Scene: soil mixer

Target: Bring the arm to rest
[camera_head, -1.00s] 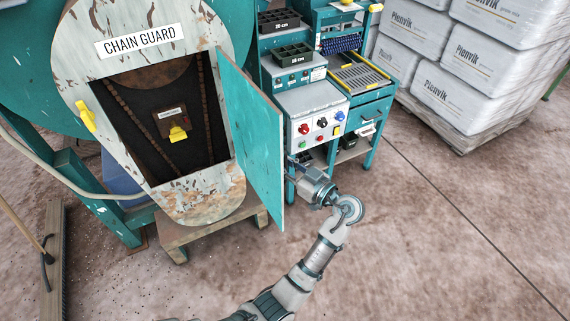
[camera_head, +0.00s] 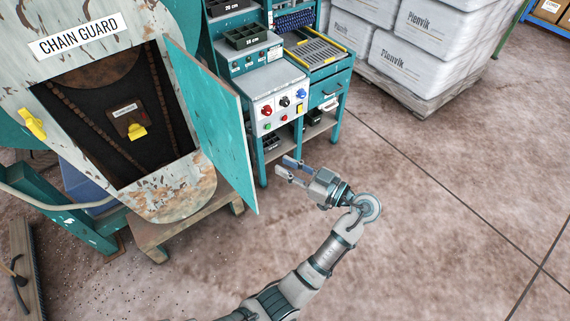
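The chain guard opening shows a chain and a yellow latch (camera_head: 137,132). A control panel (camera_head: 278,100) with coloured buttons stands on a teal bench behind the gripper. Stacked white bags (camera_head: 405,62) stand on a pallet. Floor (camera_head: 430,210) to the right is clear.

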